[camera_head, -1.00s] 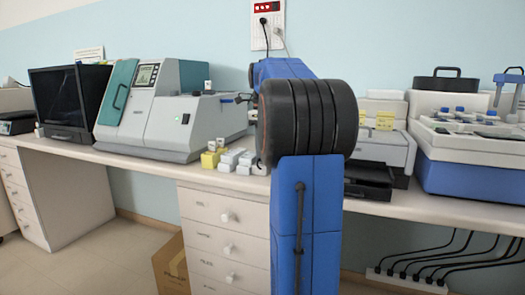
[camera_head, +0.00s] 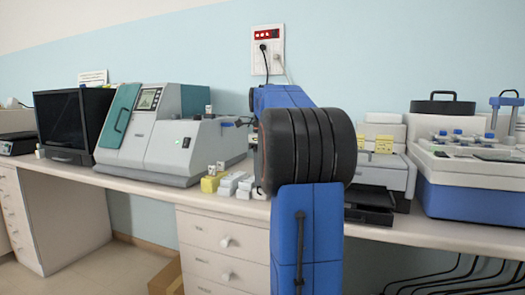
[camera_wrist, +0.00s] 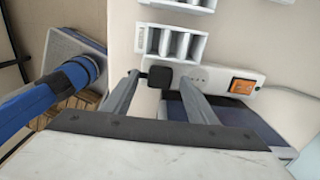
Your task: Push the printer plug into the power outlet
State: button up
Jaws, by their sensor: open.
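In the wrist view, my gripper (camera_wrist: 158,76) is open, one finger on each side of a black plug (camera_wrist: 160,76). The plug sits between or just past the fingertips; I cannot tell whether it touches them. It is at the left end of a white outlet strip (camera_wrist: 217,81) with small socket holes and an orange switch (camera_wrist: 241,87). I cannot tell how deep the plug sits. In the head view, a wall panel (camera_head: 275,64) with a red top holds a black plug (camera_head: 263,47) and a pale one. My arm hides my gripper there.
White slotted blocks (camera_wrist: 172,43) stand close beyond the strip. In the head view, the bench holds a teal and grey machine (camera_head: 175,135), small yellow and white boxes (camera_head: 230,184), a white printer-like device (camera_head: 388,165) and a blue-based machine (camera_head: 470,185). Black cables hang below.

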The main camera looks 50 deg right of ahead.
notch_tip(320, 180, up, 16)
jog(key=shift+r, duration=0.15)
dwell(0.3)
dwell(0.5)
jog(key=s+a+f+n+t, duration=0.1)
jog(key=s+a+f+n, duration=0.1)
jog(key=a+f+n, duration=0.45)
jog(key=s+a+f+n, duration=0.2)
jog(key=a+f+n, duration=0.15)
jog(key=a, duration=0.55)
jog(key=s+a+f+n+t, duration=0.1)
jog(key=s+a+f+n, duration=0.1)
jog(key=a+f+n, duration=0.35)
jog(key=s+a+f+n+t, duration=0.1)
jog(key=s+a+f+n, duration=0.6)
jog(key=f, duration=0.4)
jog(key=s+a+f+n+t, duration=0.1)
jog(key=s+a+f+n, duration=0.7)
jog(key=f, duration=0.4)
jog(key=shift+s+f+n+t, duration=0.15)
jog(key=shift+f+n+t, duration=0.1)
jog(key=shift+n+t, duration=0.25)
jog(key=shift+c, duration=0.7)
